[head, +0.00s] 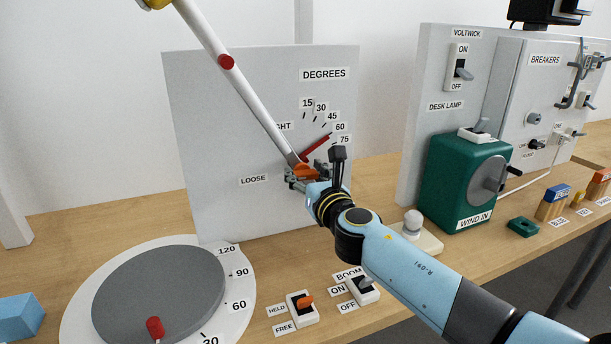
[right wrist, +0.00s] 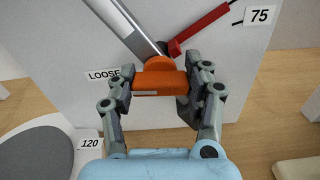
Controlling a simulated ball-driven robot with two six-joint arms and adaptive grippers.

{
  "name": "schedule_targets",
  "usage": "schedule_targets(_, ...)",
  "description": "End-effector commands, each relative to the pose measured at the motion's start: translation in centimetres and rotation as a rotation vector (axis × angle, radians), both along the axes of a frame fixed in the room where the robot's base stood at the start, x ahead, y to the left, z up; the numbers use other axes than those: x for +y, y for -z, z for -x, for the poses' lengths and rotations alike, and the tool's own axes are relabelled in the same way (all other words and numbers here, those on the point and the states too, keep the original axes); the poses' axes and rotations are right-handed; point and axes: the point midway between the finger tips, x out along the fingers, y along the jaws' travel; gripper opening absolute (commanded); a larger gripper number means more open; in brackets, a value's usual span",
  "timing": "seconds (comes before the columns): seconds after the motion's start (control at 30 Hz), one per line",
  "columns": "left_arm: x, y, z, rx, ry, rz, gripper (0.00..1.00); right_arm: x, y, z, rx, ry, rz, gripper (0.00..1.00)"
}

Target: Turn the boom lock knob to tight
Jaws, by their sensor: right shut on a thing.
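The orange boom lock knob (head: 303,171) sits at the foot of the white boom (head: 225,65) on the grey degrees panel (head: 215,150). My right gripper (head: 305,177) is shut on it. In the right wrist view the knob (right wrist: 160,79) lies crosswise between the fingers of my right gripper (right wrist: 159,86). The LOOSE label (head: 253,180) is to the knob's left. The label above it is partly hidden by the boom; only "GHT" shows. My left gripper is not in view.
A red pointer (head: 317,146) slants up right near the 60 mark. A round turntable (head: 160,295) lies front left. The held/free switch (head: 302,308) and boom switch (head: 362,288) stand in front. A green winder (head: 465,180) stands to the right.

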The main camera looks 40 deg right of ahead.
Motion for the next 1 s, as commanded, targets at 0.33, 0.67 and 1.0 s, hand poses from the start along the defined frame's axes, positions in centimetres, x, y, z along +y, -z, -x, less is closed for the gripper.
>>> schedule_targets(0.33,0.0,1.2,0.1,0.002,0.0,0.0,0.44,-0.1,0.2,0.0,-0.065,-0.001,-0.266,0.18)
schedule_targets(0.67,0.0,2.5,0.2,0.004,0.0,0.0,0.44,-0.2,0.3,0.1,-0.138,0.0,-0.574,0.18)
schedule_targets(1.0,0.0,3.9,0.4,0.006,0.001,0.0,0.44,-0.3,0.4,0.1,-0.213,0.0,-0.889,0.18)
